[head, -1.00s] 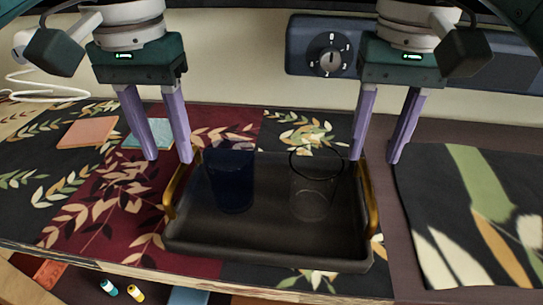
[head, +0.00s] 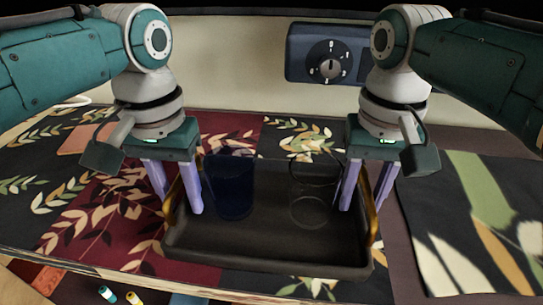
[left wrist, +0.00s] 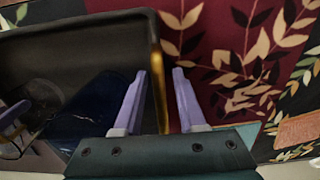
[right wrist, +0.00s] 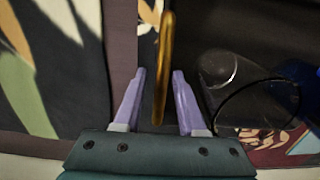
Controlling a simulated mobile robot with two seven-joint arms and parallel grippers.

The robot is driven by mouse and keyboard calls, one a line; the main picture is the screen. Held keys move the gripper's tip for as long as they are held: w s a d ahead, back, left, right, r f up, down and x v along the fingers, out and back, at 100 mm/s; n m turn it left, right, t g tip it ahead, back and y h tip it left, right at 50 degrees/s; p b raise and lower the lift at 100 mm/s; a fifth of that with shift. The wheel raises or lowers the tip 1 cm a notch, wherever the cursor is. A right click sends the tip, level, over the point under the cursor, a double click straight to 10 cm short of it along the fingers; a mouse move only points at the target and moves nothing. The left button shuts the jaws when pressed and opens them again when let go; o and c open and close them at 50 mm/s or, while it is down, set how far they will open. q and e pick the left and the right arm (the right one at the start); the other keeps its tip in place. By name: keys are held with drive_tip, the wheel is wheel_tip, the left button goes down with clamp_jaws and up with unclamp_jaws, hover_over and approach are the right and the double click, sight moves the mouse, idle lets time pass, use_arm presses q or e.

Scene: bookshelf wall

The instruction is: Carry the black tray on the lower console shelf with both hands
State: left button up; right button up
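The black tray (head: 262,247) lies on the patterned cloth, with a gold handle at each short side. On it stand a dark blue glass (head: 232,192) and a clear glass (head: 309,205). My left gripper (head: 181,206) is open at the tray's left side. In the left wrist view the left handle (left wrist: 156,50) runs between its fingers, apart from both. My right gripper (head: 362,209) is open at the right side. In the right wrist view the right handle (right wrist: 163,65) stands between its fingers, with gaps on both sides.
A dark blue panel with a dial (head: 330,67) is on the wall behind. A dark leaf-patterned cloth (head: 475,220) lies at the right. A pinkish square (head: 85,139) lies at the left. Small bottles (head: 108,294) show below the front edge.

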use_arm(q)
clamp_jaws()
use_arm(e)
clamp_jaws()
idle(0.9)
